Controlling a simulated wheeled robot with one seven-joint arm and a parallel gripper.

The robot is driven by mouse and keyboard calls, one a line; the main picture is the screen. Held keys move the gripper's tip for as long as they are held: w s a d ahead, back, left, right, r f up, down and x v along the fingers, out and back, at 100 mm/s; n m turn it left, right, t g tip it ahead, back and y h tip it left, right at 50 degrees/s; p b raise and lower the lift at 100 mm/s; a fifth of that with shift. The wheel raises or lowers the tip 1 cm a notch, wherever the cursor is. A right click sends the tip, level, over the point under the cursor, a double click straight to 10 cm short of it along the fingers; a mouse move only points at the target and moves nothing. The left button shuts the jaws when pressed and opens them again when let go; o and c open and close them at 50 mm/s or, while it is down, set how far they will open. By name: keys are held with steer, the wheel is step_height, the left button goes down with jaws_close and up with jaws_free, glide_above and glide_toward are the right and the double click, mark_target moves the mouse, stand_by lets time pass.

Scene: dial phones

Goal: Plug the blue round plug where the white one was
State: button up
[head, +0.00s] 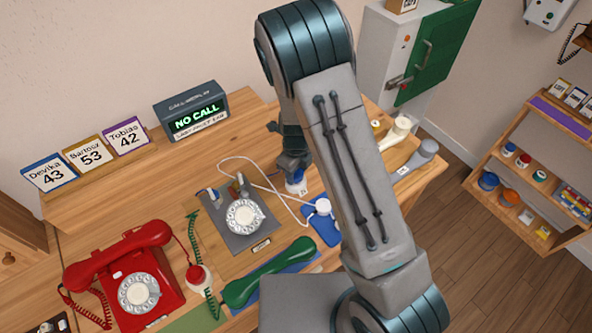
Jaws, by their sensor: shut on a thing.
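My gripper (294,168) hangs over the table, pointing down, and is shut on the blue round plug (297,187), of which only the lower part shows. The plug looks blue with a pale label or face; whether it touches the table I cannot tell. The white plug (323,207) lies on a blue pad (325,229) just right of and nearer than the gripper, with a white cord looping back from it. A grey dial unit (232,238) with a white dial and small upright parts along its back edge is left of the gripper. Its socket openings are too small to tell.
A "NO CALL" display (192,113) and name cards (88,153) stand behind. Pale and grey handsets (415,157) lie right of my arm.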

steer(key=shift+f+b, duration=0.4)
steer(key=shift+f, duration=0.25)
steer(key=o, duration=1)
steer(key=shift+c, duration=0.2)
step_height(320, 180, up, 14)
steer(key=shift+f, duration=0.1)
